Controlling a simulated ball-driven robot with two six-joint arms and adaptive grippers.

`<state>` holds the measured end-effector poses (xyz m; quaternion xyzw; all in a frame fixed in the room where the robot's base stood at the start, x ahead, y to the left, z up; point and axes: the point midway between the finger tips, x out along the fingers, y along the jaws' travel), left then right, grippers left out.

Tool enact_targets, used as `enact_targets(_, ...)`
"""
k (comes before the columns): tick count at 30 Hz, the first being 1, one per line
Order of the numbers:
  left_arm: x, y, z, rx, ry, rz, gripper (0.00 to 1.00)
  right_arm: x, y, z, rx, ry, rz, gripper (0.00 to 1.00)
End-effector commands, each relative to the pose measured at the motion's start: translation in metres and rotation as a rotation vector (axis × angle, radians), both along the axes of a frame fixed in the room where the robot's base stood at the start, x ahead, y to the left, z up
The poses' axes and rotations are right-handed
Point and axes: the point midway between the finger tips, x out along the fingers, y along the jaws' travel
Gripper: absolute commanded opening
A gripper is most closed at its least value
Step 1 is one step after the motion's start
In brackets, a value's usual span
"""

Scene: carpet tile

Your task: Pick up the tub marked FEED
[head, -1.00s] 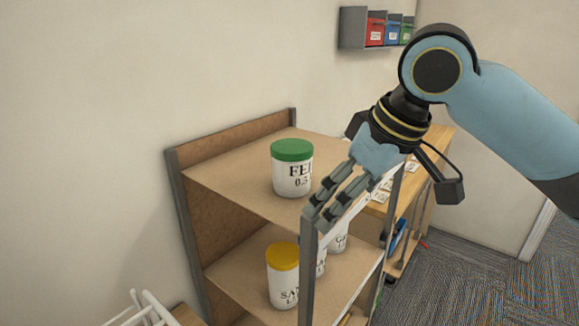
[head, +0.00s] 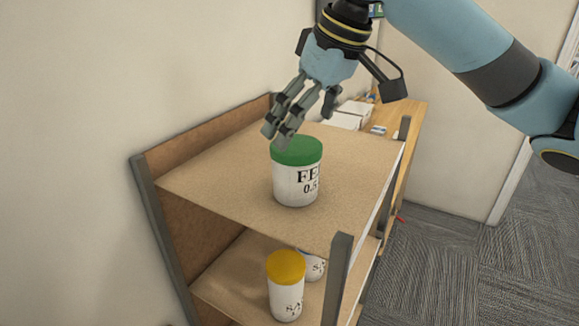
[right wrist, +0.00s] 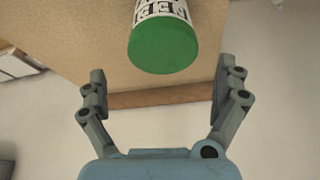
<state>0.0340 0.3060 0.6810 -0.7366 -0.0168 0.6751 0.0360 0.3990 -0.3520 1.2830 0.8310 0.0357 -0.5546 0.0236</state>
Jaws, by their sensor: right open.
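The FEED tub (head: 297,184) is white with a green lid and stands upright on the top shelf (head: 220,185). In the head view only the start of its label, "FE" and "0.5", shows. My right gripper (head: 279,138) is in front of or above the tub's lid in the head view; the exact gap is hard to tell there. In the right wrist view the tub's green lid (right wrist: 163,48) lies beyond the fingertips, roughly between them and apart from both. The right gripper (right wrist: 165,85) is open and empty there. My left gripper is not in view.
A yellow-lidded tub (head: 286,290) and another white tub (head: 314,266) stand on the lower shelf. Grey posts (head: 338,275) rise at the shelf corners. A wooden bench (head: 408,125) with white boxes (head: 350,114) stands behind. The top shelf around the tub is clear.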

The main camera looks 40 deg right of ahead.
Motion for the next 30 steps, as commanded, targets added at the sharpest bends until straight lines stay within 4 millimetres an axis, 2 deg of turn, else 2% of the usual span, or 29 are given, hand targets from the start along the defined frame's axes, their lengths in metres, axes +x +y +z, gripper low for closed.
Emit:
enact_targets(3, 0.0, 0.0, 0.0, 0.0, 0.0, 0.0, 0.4, 0.007, 0.002, -0.021, 0.007, 0.005, -0.002, 1.0)
enact_targets(11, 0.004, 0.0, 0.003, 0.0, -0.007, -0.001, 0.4, 0.014, 0.003, -0.044, 0.003, 0.005, -0.002, 1.0)
enact_targets(19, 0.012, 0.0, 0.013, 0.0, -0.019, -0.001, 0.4, 0.023, 0.006, -0.082, 0.004, 0.003, -0.002, 1.0)
enact_targets(28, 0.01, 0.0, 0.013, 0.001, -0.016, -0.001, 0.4, 0.026, 0.006, -0.089, 0.0, 0.003, 0.0, 1.0)
enact_targets(30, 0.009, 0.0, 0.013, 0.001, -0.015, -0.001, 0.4, 0.026, 0.006, -0.089, 0.0, 0.002, 0.0, 0.92)
